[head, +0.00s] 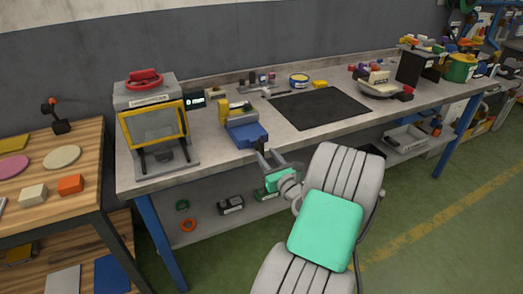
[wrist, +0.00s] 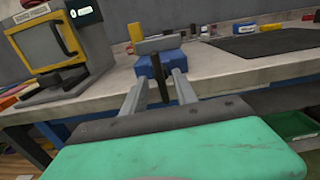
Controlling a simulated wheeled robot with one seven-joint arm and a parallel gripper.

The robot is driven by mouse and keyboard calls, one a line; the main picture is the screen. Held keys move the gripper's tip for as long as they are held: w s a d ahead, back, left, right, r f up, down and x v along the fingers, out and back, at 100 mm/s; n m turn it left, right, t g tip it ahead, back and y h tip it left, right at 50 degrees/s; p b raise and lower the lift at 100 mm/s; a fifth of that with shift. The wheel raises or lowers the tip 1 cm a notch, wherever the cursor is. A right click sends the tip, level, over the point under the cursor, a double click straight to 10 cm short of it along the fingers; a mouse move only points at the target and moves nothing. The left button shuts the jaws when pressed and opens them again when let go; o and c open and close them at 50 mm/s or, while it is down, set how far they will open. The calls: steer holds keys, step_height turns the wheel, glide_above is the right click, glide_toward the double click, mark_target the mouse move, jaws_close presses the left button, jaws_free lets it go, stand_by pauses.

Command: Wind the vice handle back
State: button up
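The bench vice (head: 245,132) is blue with a yellow top part and sits at the front edge of the grey workbench. Its blue body also shows ahead in the wrist view (wrist: 160,65). The vice handle (wrist: 163,84) is a dark, nearly upright bar at the vice's front. My gripper (wrist: 158,88) is open, with one grey finger to each side of the handle in the picture. I cannot tell whether either finger touches it. In the head view my gripper (head: 271,158) is at the bench's front edge, just in front of the vice.
A yellow-framed machine with a red top handle (head: 152,125) stands left of the vice. A dark mat (head: 320,107) lies to the right, its surface clear. Small parts and a yellow tin (head: 299,80) stand behind. A wooden table (head: 50,180) is at the left.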

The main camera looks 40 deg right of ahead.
mark_target(263, 151)
steer(key=x, duration=0.4)
steer(key=shift+w, duration=0.35)
steer(key=shift+c, duration=0.5)
jaws_close()
